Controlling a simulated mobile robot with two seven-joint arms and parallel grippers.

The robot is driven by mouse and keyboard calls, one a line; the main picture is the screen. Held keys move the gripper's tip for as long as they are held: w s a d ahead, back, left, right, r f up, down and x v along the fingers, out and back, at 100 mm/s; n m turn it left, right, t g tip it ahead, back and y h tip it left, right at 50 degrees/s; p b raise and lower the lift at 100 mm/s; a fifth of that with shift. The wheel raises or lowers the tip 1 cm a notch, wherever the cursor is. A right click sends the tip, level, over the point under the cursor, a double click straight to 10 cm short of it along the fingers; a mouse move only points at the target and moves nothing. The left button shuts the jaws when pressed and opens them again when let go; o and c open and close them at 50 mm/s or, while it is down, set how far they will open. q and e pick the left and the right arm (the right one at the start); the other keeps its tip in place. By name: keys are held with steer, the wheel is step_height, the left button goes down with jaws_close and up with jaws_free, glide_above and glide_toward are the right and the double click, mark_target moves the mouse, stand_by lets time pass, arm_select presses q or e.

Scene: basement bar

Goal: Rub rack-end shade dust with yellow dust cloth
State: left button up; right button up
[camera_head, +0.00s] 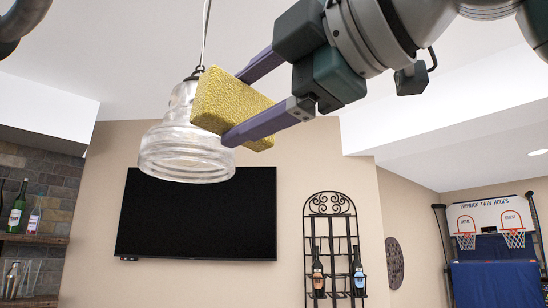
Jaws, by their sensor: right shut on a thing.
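A clear ribbed glass pendant shade (178,155) hangs from a cord at the upper left of centre. My right gripper (240,104) comes in from the upper right and is shut on the yellow dust cloth (226,98), a block-like textured pad. The cloth overlaps the right side of the shade in the picture. It looks close against the glass, but I cannot tell whether it touches. I cannot make out dust on the shade; the part behind the cloth is hidden. Only a dark curved piece of my left arm shows in the top left corner, without its gripper.
A black wall television (200,220) is behind and below the shade. A black metal rack (332,240) with bottles stands right of it. Shelves with bottles (17,208) are at the far left. A hoop game (492,235) is at the far right.

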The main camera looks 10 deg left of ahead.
steer(key=shift+w+a, duration=0.1)
stand_by(0.4)
steer(key=p+x, duration=0.2)
steer(key=x, duration=0.5)
steer(key=shift+w+p, duration=0.1)
steer(key=shift+p, duration=0.3)
steer(key=shift+t, duration=0.3)
steer(key=shift+p+x, duration=0.5)
steer(key=shift+x, duration=0.4)
steer(key=shift+w, duration=0.1)
